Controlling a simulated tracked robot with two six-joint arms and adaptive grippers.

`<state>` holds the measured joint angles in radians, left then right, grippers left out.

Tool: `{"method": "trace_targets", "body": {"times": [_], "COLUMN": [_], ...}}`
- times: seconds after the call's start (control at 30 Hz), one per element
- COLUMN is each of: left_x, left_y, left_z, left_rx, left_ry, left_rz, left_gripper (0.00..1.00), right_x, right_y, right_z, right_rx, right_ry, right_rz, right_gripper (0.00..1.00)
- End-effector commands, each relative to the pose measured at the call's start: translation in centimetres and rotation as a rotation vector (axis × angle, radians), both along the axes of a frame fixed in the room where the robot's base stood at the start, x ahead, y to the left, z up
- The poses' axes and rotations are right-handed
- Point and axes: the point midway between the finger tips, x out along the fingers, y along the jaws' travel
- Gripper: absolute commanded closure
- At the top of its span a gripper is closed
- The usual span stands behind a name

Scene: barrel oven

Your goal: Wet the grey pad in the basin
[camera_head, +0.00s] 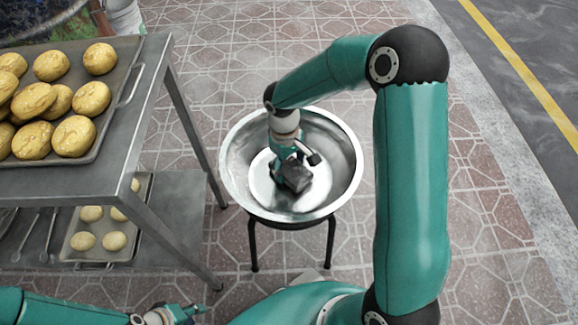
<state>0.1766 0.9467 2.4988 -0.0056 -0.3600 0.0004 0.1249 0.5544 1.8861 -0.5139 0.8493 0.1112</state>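The metal basin (345,182) stands on a dark-legged stand in the middle of the head view. The dark grey pad (297,179) is low inside it, near the bottom, slightly tilted. My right gripper (294,167) reaches down into the basin from above, its fingers on either side of the pad, seemingly shut on it. The pad's underside and its contact with the basin floor are hidden. My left gripper (188,313) is at the bottom edge, left of the basin and well away from it; its finger gap cannot be made out.
A metal table (150,75) at left carries a tray (122,98) of several golden buns. A lower shelf (185,205) holds another tray (142,195) of buns and some long tools. Tiled floor (470,175) is clear right of the basin, beyond my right arm.

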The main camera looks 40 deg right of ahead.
Motion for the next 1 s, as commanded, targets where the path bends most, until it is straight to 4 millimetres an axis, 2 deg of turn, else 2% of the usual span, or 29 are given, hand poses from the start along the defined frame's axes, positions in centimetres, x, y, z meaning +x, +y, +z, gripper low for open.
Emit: {"method": "trace_targets", "body": {"times": [1.0], "left_x": [0.01], "left_y": [0.0], "left_z": [-0.73], "left_rx": [0.0], "left_ry": [0.0], "left_rz": [0.0], "left_gripper": [0.66], "right_x": [0.02], "right_y": [0.03], "right_z": [-0.97], "right_rx": [0.0], "right_ry": [0.0], "right_rz": [0.001], "right_gripper": [0.58]}}
